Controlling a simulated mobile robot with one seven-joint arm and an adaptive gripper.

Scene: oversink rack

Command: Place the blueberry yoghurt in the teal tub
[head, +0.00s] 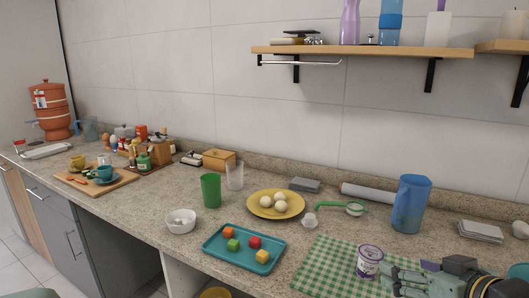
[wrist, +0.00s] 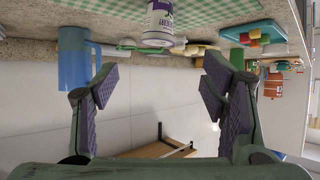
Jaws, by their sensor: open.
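The blueberry yoghurt (head: 369,262) is a white cup with a purple label and purple-printed lid, upright on the green checked cloth. It also shows upside down at the top of the wrist view (wrist: 160,22). My gripper (head: 388,278) is at the lower right, beside the cup. In the wrist view my gripper (wrist: 158,88) is open, with nothing between its pads and the cup beyond them. A shallow teal tray (head: 219,256) holds several coloured cubes. I cannot tell a separate teal tub; a teal-green edge (head: 35,294) shows cut off at the bottom left.
A blue pitcher (head: 411,204) stands behind my gripper. A yellow plate (head: 257,208) with white balls, a green cup (head: 210,190) and a white bowl (head: 181,221) stand left of the cloth. A wall shelf (head: 365,52) hangs above. Bare counter lies left of the bowl.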

